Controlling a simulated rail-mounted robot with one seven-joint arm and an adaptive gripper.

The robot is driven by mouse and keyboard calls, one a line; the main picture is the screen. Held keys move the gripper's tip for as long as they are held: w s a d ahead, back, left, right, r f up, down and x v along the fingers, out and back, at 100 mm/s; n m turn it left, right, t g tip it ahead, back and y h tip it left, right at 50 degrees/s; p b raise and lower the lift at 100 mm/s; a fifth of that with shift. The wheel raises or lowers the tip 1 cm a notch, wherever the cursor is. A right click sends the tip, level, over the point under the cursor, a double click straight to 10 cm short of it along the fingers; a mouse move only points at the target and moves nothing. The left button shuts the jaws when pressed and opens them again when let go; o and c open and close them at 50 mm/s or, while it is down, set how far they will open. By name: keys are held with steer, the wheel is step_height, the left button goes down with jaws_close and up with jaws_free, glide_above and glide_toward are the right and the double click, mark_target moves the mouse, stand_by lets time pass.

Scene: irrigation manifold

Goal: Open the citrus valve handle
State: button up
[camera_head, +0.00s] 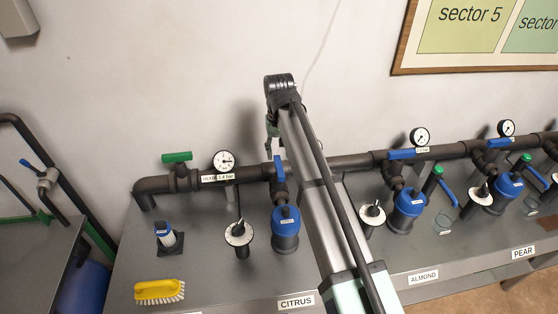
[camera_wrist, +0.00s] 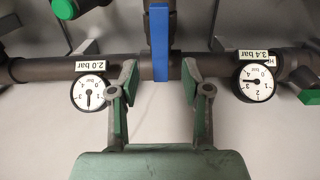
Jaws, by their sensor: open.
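The citrus valve handle is a blue lever (camera_head: 279,170) on the wall-side pipe above the CITRUS label (camera_head: 296,302). In the wrist view the blue lever (camera_wrist: 159,42) stands across the horizontal pipe. My gripper (camera_wrist: 160,72) is open, with its green-padded fingers one on each side of the lever's lower end. Gaps show on both sides, and no contact is visible. In the head view my gripper (camera_head: 272,147) is small and partly hidden by my arm, just above the lever.
A gauge reading 2.0 bar (camera_wrist: 88,93) and one labelled 3.4 bar (camera_wrist: 257,82) flank the fingers. A green handle (camera_head: 177,157) is on the pipe at left. A blue-capped filter (camera_head: 286,222) stands below the lever. A yellow brush (camera_head: 159,291) lies on the bench.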

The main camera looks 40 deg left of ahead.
mark_target(279, 165)
step_height(279, 165, up, 7)
steer(key=shift+f, duration=0.2)
steer(key=shift+r, duration=0.1)
step_height(279, 165, up, 3)
steer(key=shift+f+p, duration=0.1)
steer(key=shift+p, duration=1.05)
